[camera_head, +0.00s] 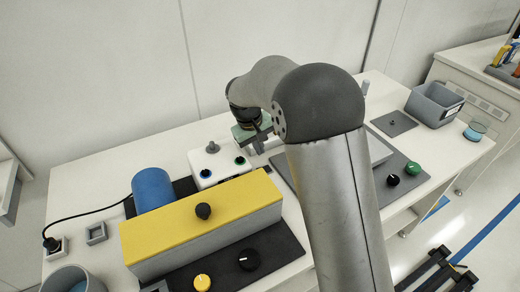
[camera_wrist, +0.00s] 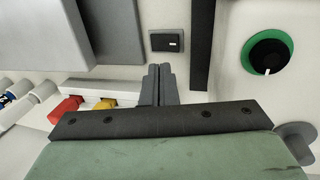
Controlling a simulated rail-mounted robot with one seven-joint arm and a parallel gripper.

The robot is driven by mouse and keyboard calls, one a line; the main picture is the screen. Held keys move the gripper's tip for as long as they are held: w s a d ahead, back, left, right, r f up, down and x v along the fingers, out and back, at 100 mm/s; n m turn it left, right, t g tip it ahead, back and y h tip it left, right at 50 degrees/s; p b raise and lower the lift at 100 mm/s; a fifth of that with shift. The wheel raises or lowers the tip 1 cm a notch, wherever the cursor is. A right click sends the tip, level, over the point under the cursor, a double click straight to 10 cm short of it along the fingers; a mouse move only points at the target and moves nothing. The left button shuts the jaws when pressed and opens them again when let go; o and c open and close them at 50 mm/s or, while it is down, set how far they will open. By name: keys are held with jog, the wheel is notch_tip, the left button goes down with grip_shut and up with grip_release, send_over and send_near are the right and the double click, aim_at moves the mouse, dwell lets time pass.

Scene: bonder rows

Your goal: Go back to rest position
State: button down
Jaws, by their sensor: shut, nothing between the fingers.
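My gripper (camera_wrist: 158,82) is shut and empty in the wrist view. Its two grey fingers lie side by side beyond the green gripper body and dark bar. In the head view my gripper (camera_head: 258,147) is partly hidden behind my own arm, near the middle of the bench. It is just right of a white control box (camera_head: 208,165) with blue and green knobs and a grey lever. A green knob (camera_wrist: 268,57) with a black centre shows at the upper right of the wrist view, apart from the fingers. I cannot tell whether the fingertips touch anything.
A yellow-topped grey box (camera_head: 165,228) and a blue cylinder (camera_head: 152,189) stand at left. A grey bin (camera_head: 434,105) is at right. Red (camera_wrist: 66,107) and yellow (camera_wrist: 104,103) parts lie left of the fingers in the wrist view.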

jog(key=shift+w+d, duration=0.15)
jog(key=shift+d, duration=0.15)
jog(key=s+d+r+m+y, duration=0.1)
jog(key=s+d+r, duration=0.2)
jog(key=s+d, duration=0.25)
jog(key=s+d+r+m, duration=0.2)
jog(key=s+d+r, duration=0.1)
jog(key=s+d, duration=0.25)
jog(key=s+d+m, duration=0.1)
jog(key=s+d, duration=0.2)
jog(key=s, duration=0.7)
jog(key=s+d+f+m+y, duration=0.1)
jog(key=s+d+m, duration=0.1)
jog(key=s, duration=0.8)
jog(key=shift+s+d+g, duration=0.15)
jog(key=shift+d+g, duration=0.25)
jog(key=shift+d, duration=0.35)
jog(key=c, duration=2.1)
grip_release()
jog(key=shift+c, duration=0.2)
